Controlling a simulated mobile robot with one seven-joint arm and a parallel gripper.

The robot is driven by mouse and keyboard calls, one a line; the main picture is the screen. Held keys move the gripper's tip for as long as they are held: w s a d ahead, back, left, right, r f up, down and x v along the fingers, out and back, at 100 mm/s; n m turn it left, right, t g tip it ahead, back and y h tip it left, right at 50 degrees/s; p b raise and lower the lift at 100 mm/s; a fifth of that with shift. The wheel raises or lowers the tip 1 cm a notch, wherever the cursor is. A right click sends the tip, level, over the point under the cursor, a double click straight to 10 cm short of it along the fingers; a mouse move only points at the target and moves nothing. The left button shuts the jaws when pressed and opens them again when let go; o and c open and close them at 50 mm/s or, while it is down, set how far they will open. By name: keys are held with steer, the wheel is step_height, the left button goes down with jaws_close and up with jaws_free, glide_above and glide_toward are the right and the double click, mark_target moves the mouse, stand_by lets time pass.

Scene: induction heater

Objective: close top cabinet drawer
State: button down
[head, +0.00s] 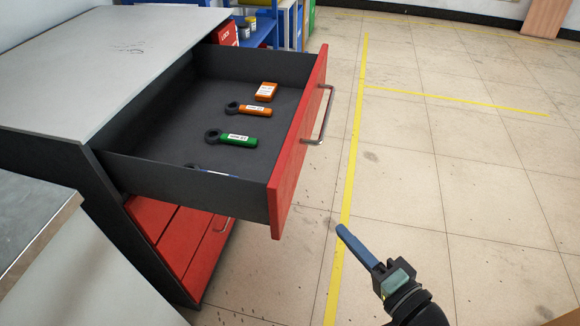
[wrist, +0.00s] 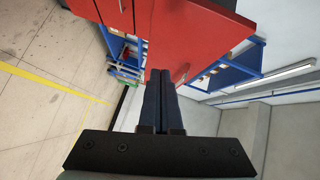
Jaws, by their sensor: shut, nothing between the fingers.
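The top cabinet drawer (head: 302,140) is pulled far out of the cabinet (head: 110,60) in the head view. Its red front carries a metal bar handle (head: 325,115). In the wrist view my shut fingers (wrist: 160,78) point toward a red panel (wrist: 190,35); contact cannot be told.
Red lower drawers (head: 185,240) sit shut below. A grey-topped surface (head: 35,220) stands at the near left. Blue shelving (head: 262,35) stands behind the cabinet. The tiled floor (head: 450,150) with yellow lines is clear to the right.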

steer(key=s+r+m+p, duration=0.2)
steer(key=s+r+p, duration=0.1)
steer(key=s+p, duration=0.1)
glide_toward(287, 191)
steer(key=w+d+f, duration=0.1)
steer(key=w+d, duration=0.1)
steer(key=w, duration=0.1)
steer(key=w+a, duration=0.1)
steer(key=w+a+p, duration=0.1)
steer(key=a, duration=0.1)
steer(key=shift+a+f+t+y, duration=0.15)
steer(key=shift+a+t+y, duration=0.05)
steer(key=shift+t+y, duration=0.2)
steer(key=shift+w+a+m, duration=0.25)
steer(key=shift+a+m, duration=0.05)
steer(key=shift+a, duration=0.2)
